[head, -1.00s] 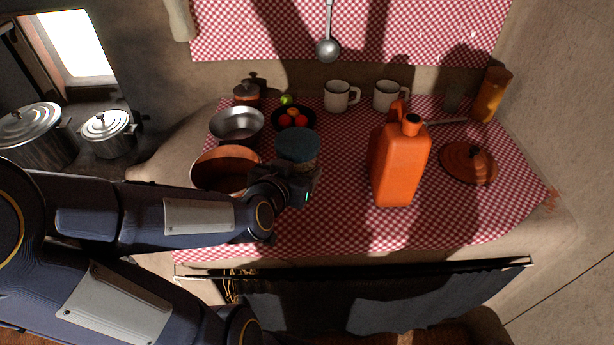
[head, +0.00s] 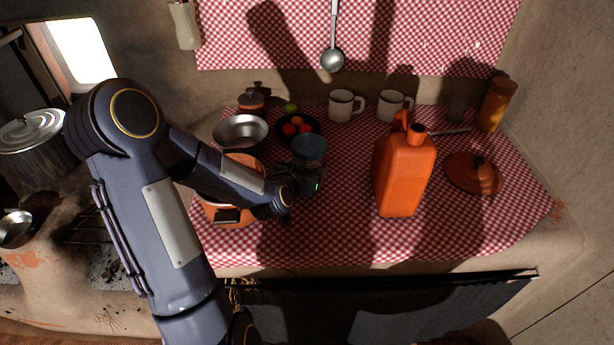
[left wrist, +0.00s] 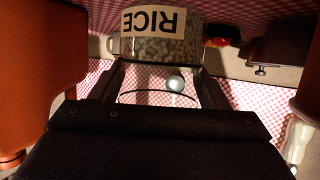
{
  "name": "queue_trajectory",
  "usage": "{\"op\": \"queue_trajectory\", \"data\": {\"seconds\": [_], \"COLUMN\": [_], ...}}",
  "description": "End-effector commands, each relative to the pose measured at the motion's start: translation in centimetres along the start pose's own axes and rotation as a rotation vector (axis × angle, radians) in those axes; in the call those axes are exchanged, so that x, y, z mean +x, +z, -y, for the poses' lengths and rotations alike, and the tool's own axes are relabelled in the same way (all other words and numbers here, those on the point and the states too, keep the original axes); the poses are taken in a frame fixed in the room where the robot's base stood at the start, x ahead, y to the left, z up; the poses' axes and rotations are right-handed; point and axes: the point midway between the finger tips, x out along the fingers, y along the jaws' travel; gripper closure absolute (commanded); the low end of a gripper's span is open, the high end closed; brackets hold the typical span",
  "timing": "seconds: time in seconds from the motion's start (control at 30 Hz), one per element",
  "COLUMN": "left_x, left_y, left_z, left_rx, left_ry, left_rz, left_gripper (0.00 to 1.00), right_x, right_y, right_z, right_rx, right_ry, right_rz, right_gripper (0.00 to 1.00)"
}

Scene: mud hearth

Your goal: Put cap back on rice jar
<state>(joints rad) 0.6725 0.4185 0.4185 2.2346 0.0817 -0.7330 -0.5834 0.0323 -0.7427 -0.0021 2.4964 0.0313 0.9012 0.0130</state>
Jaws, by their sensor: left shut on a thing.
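The rice jar (left wrist: 175,47) fills the top of the left wrist view, its RICE label upside down there and pale grains showing through the glass. In the head view its blue-grey round top (head: 309,147) stands just above my left gripper (head: 300,180). A thin dark curved line crosses between the fingers. I cannot tell whether the blue-grey top is a cap or the open mouth. I see no separate cap. My right gripper is not in view.
A tall orange jerrycan (head: 405,175) stands to the jar's right, with an orange lid (head: 473,172) beyond it. The orange pot (head: 228,214), metal bowl (head: 240,130) and fruit bowl (head: 285,139) are close on the left. Two mugs (head: 346,105) stand behind. The front cloth is clear.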

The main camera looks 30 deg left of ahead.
Motion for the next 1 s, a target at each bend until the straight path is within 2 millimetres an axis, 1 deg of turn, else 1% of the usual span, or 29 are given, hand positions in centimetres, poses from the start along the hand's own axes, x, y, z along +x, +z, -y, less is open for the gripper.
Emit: {"op": "queue_trajectory", "data": {"seconds": [0.13,0.3,0.4,0.67,0.87,0.9,1.0], "left_x": [0.4,1.6,1.9,1.9,2.1,2.0,2.0], "left_y": [0.2,2.5,3.1,3.1,3.5,3.5,3.5], "left_z": [0.1,0.1,0.1,0.1,0.1,0.1,0.1], "left_rx": [-0.001,-0.001,0.0,0.001,0.001,0.0,0.0], "left_ry": [0.0,0.001,0.001,0.0,0.0,0.0,0.0], "left_rz": [-0.001,0.003,-0.001,-0.003,-0.003,0.0,0.001], "left_gripper": [0.95,0.95,0.95,0.95,0.95,0.26,0.13], "right_x": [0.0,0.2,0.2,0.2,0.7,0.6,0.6], "right_y": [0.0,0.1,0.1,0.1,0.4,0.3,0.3], "right_z": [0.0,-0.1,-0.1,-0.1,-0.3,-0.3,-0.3], "right_rx": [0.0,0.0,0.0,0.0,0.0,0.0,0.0], "right_ry": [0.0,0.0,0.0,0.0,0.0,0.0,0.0], "right_rz": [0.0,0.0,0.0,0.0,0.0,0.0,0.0], "right_gripper": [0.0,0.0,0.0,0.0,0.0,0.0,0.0]}}
